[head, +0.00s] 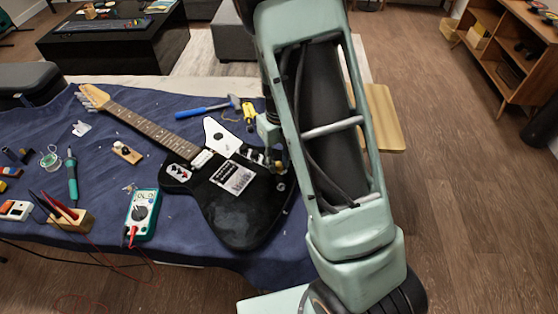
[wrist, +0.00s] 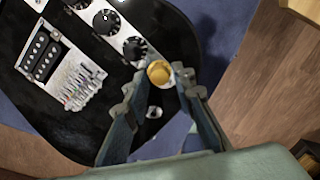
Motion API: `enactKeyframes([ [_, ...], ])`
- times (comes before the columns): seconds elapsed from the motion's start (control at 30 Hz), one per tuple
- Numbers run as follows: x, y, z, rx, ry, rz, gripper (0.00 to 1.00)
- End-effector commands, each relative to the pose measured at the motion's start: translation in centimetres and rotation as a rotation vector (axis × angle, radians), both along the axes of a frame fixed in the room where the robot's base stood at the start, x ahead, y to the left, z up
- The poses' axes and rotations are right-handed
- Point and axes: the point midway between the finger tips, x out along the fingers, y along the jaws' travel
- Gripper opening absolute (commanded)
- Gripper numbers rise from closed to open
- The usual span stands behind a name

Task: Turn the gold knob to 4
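The gold knob (wrist: 159,72) stands on the black guitar (wrist: 85,95), at the near end of a row of knobs on its metal plate. My gripper (wrist: 160,77) is over the guitar body with one finger on each side of the gold knob. The fingers are apart, with a narrow gap seeming to show beside the knob; contact is not clear. The knob's number marks are not readable. In the head view the guitar (head: 240,215) lies on the blue cloth, and my arm partly covers its knob area.
A multimeter (head: 143,214), a soldering iron (head: 72,178) and a wooden block with probes (head: 72,219) lie left of the guitar. A blue-handled hammer (head: 205,108) lies behind it. The blue cloth (head: 185,240) in front is mostly clear.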

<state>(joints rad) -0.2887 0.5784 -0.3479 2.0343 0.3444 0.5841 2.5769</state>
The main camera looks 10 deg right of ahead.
Motion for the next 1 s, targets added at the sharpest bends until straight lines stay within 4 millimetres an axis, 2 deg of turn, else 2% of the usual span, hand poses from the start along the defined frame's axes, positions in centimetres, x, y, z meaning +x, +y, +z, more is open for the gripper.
enactKeyframes([
  [0.23, 0.03, -0.07, 0.00, 0.000, 0.000, 0.208, 0.23],
  [0.57, 0.03, -0.06, 0.00, 0.000, 0.000, 0.244, 0.23],
  [0.83, 0.06, -0.15, -0.03, 0.000, 0.000, 0.463, 0.23],
  [1.0, 0.07, -0.14, -0.01, 0.000, 0.000, 0.500, 0.23],
])
